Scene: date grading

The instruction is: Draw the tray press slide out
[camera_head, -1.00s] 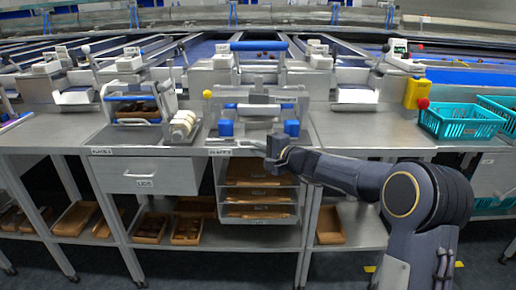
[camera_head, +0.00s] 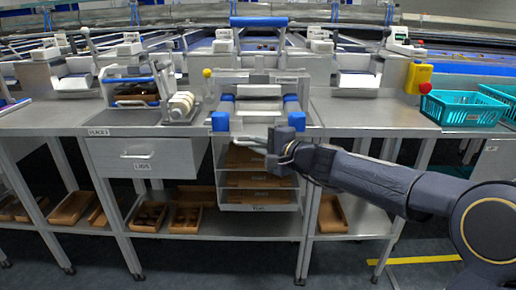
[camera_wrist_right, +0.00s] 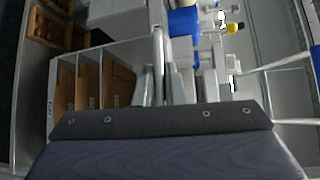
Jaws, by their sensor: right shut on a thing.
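The tray press (camera_head: 258,77) stands on the middle bench, with a blue bar (camera_head: 258,21) above it. Its slide (camera_head: 256,118) carries blue blocks (camera_head: 220,122) at the front corners, near the bench's front edge. A pale handle (camera_head: 245,139) shows at the slide's front. My right gripper (camera_head: 272,146) is shut on this handle, just in front of the bench edge. In the right wrist view the fingers (camera_wrist_right: 160,85) close around a narrow metal bar (camera_wrist_right: 159,48), beside a blue block (camera_wrist_right: 184,22). The grip is partly hidden. My left gripper is not in view.
Below the press is a rack (camera_head: 258,207) with brown trays. A drawer (camera_head: 146,158) is to its left. Teal baskets (camera_head: 463,108) and a yellow box with a red button (camera_head: 418,78) stand at the right. The bench (camera_head: 365,113) right of the press is clear.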

